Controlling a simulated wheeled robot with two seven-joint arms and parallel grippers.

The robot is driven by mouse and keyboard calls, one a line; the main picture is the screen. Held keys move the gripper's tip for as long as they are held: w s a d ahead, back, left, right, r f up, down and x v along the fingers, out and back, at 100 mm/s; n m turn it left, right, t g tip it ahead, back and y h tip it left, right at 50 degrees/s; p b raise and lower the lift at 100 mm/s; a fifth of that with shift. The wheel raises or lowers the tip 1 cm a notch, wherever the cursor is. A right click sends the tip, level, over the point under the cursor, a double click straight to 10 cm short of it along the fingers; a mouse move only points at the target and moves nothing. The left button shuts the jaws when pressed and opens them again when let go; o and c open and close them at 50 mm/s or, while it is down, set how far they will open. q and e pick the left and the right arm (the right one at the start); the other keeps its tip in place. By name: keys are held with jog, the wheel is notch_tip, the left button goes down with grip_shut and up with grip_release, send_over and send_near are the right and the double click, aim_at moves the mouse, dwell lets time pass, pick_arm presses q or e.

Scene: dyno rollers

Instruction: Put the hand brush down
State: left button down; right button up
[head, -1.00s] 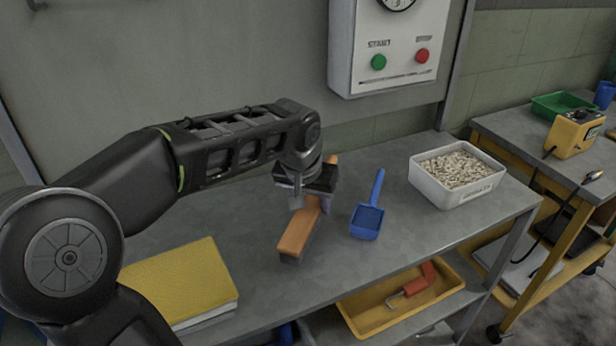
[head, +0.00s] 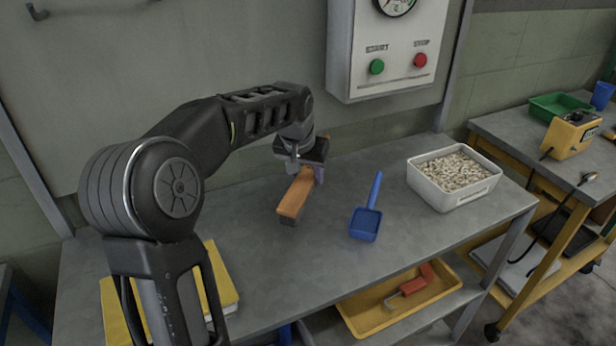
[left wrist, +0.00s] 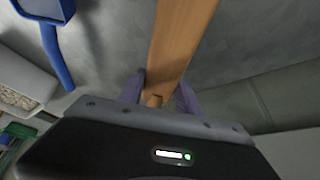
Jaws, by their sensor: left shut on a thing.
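The hand brush (head: 295,195) has an orange-brown wooden body with a dark underside at its near end. My left gripper (head: 318,172) is shut on its far end, over the grey bench (head: 255,265). In the left wrist view the brush's wood (left wrist: 180,45) runs up from between the two purple-grey fingers (left wrist: 160,95). The brush is at or just above the bench top; I cannot tell whether it touches. My right gripper is in no view.
A blue scoop (head: 365,222) lies just right of the brush. A white box of pellets (head: 448,198) stands further right. A yellow folder (head: 222,285) lies at the left, partly behind my arm. A yellow tray (head: 362,318) sits on the shelf below. Bench room in front of the brush is clear.

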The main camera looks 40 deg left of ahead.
pick_arm(q)
jog(key=shift+s+d+f, duration=0.1)
jog(key=shift+s+f, duration=0.05)
jog(key=shift+f, duration=0.45)
jog(key=shift+f, duration=0.1)
jog(key=c, duration=0.9)
grip_release()
jog(key=shift+o, duration=0.2)
jog(key=shift+r, duration=0.2)
jog(key=v, duration=1.1)
jog(key=shift+s+r+p, duration=0.15)
jog(key=shift+r+p, duration=0.2)
jog(key=shift+r, duration=0.05)
